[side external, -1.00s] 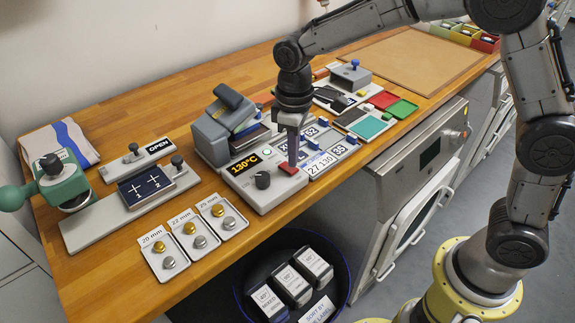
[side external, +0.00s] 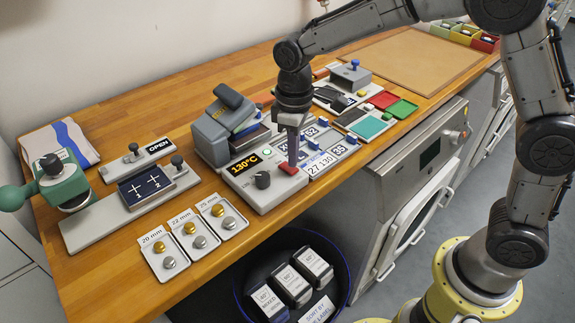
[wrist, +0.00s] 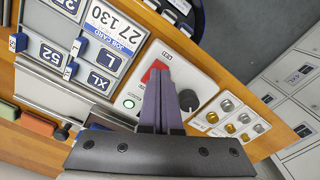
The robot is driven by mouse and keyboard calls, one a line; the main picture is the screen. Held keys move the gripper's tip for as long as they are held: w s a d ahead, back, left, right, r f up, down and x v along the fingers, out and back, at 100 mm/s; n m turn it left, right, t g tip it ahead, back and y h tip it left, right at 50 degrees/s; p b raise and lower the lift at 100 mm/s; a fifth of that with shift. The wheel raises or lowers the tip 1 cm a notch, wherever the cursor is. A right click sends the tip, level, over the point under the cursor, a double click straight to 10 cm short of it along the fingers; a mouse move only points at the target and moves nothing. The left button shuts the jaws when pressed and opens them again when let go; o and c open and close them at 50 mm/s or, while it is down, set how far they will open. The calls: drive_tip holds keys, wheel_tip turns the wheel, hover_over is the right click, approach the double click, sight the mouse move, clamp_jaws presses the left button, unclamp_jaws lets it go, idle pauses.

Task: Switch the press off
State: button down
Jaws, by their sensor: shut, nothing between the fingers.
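The press (side external: 220,128) is a grey machine on the wooden bench, with its upper part raised. Its control box (side external: 262,194) carries a display reading 130°C, a black knob (side external: 263,180), a small green-lit round light (wrist: 129,104) and a red switch (side external: 288,169). My gripper (side external: 291,163) is shut and empty, pointing down with its tips at the red switch. In the wrist view the red switch (wrist: 153,72) is partly hidden behind the shut fingers (wrist: 160,75). I cannot tell whether the tips touch it.
A job card (side external: 318,164) and size tiles lie right of the control box. Button trays (side external: 165,252) are at the front left, beside a green-handled machine (side external: 60,180). A dark bin (side external: 345,280) is below the bench edge. A brown board (side external: 410,60) lies at the back right.

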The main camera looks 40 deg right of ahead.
sight(293, 170)
drive_tip(key=shift+f, duration=1.1)
idle(0.6)
drive_tip(key=shift+r, duration=3.55)
drive_tip(key=shift+d, duration=0.1)
